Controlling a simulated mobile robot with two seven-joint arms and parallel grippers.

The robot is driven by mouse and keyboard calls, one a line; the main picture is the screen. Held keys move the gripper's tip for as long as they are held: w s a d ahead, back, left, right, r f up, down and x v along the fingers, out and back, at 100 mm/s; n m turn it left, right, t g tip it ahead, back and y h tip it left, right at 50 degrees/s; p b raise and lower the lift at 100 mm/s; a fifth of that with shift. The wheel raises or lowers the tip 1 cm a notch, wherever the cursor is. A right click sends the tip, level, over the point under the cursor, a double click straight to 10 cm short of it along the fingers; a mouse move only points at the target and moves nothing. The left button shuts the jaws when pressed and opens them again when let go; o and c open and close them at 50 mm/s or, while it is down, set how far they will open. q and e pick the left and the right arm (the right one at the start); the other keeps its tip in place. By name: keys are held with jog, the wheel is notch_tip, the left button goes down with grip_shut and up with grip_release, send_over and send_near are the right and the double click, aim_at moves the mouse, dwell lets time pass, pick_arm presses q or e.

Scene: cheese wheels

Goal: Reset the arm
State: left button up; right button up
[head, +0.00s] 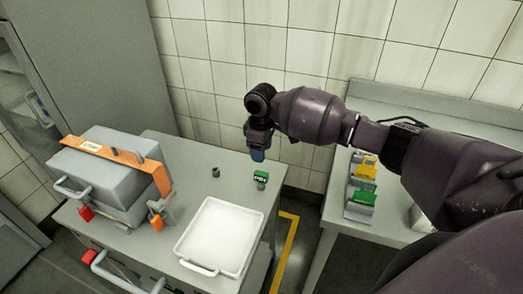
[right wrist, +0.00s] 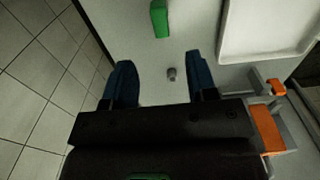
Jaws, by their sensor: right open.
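My right arm reaches in from the right in the head view, and its gripper (head: 258,155) hangs over the back right part of the left table. In the right wrist view the two blue fingers of this gripper (right wrist: 162,78) stand wide apart with nothing held between them. A green block (head: 261,177) lies below the gripper and also shows in the wrist view (right wrist: 159,18). My left gripper is not visible.
A white tray (head: 182,247) lies at the front of the left table (head: 180,155). A grey box (head: 105,185) with an orange band stands at its left. A second table (head: 330,212) at right bears green and yellow items (head: 362,196). A tiled wall (head: 215,70) closes the back.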

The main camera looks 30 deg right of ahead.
jog(key=w+a+r+t+y, duration=0.3)
jog(key=w+a+r+t, duration=0.2)
jog(key=w+a+t, duration=0.3)
jog(key=s+d+f+m+t+h, duration=0.1)
jog(key=s+d+f+m, duration=0.1)
jog(key=s+f, duration=0.5)
jog(key=s+d+f+m+t+h, duration=0.1)
jog(key=s+f, duration=0.6)
jog(key=s, duration=1)
jog(key=s+d+f+m+t+h, duration=0.1)
jog(key=s+d+f+m, duration=0.2)
jog(key=s+f, duration=0.4)
jog(key=s+m, duration=0.1)
jog(key=s, duration=0.5)
jog(key=shift+t, duration=0.3)
